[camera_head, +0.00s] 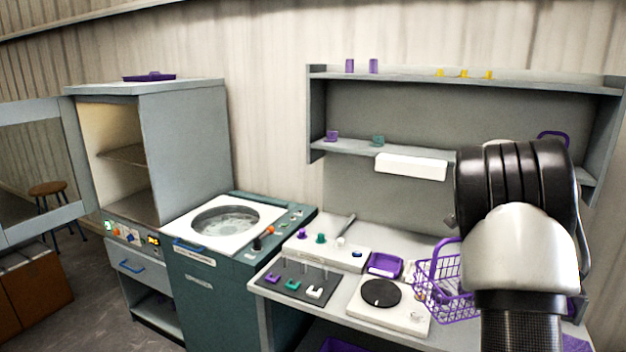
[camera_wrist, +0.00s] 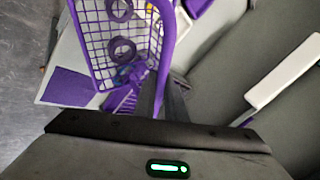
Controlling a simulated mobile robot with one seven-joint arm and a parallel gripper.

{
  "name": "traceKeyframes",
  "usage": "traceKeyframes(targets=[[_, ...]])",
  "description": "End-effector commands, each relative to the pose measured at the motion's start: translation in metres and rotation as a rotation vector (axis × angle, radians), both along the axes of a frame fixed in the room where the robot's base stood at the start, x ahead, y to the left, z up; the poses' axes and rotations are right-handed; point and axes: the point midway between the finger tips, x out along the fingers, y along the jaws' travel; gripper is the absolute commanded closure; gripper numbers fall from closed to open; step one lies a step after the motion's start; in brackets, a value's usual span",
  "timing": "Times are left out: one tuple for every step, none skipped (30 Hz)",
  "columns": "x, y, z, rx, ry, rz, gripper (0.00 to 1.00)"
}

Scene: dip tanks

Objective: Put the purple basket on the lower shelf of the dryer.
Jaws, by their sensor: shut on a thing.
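The purple wire basket (camera_head: 440,290) is at the right of the bench, partly hidden by my arm. In the wrist view the basket (camera_wrist: 92,45) has round parts and a small yellow piece inside. My gripper (camera_wrist: 165,98) is shut on the basket's purple handle (camera_wrist: 168,45). In the head view my arm hides its fingers. I cannot tell whether the basket touches the bench. The grey dryer (camera_head: 185,150) stands at the far left, its door (camera_head: 40,165) swung open to the left. Inside are an upper rack (camera_head: 124,155) and a bare lower shelf (camera_head: 128,203).
A teal tank unit (camera_head: 225,285) with a round, liquid-filled basin (camera_head: 224,219) stands between dryer and bench. The bench holds a control box (camera_head: 325,250), a peg board (camera_head: 297,283), a purple tray (camera_head: 384,265) and a black-disc plate (camera_head: 381,293). A grey wall shelf (camera_head: 345,146) hangs above.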

Motion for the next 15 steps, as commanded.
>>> traceKeyframes(targets=[[-0.006,0.006,-0.002,0.003,-0.007,0.052,1.0],[-0.008,0.011,-0.006,0.004,-0.005,0.09,1.0],[-0.012,0.018,-0.011,0.003,-0.006,0.139,1.0],[-0.015,0.023,-0.013,0.003,-0.006,0.176,1.0],[-0.018,0.028,-0.017,0.002,-0.005,0.213,1.0],[-0.021,0.035,-0.021,0.003,-0.003,0.26,1.0],[-0.024,0.04,-0.023,0.002,-0.004,0.296,1.0],[-0.027,0.045,-0.026,0.002,-0.004,0.33,1.0],[-0.03,0.052,-0.03,0.002,-0.004,0.376,1.0],[-0.033,0.057,-0.033,0.001,-0.003,0.41,1.0],[-0.036,0.062,-0.035,0.001,-0.002,0.443,1.0],[-0.04,0.069,-0.039,0.0,-0.002,0.487,1.0],[-0.043,0.075,-0.041,0.001,-0.003,0.52,1.0],[-0.046,0.08,-0.043,0.001,-0.003,0.554,1.0],[-0.05,0.087,-0.046,0.001,-0.002,0.598,1.0]])
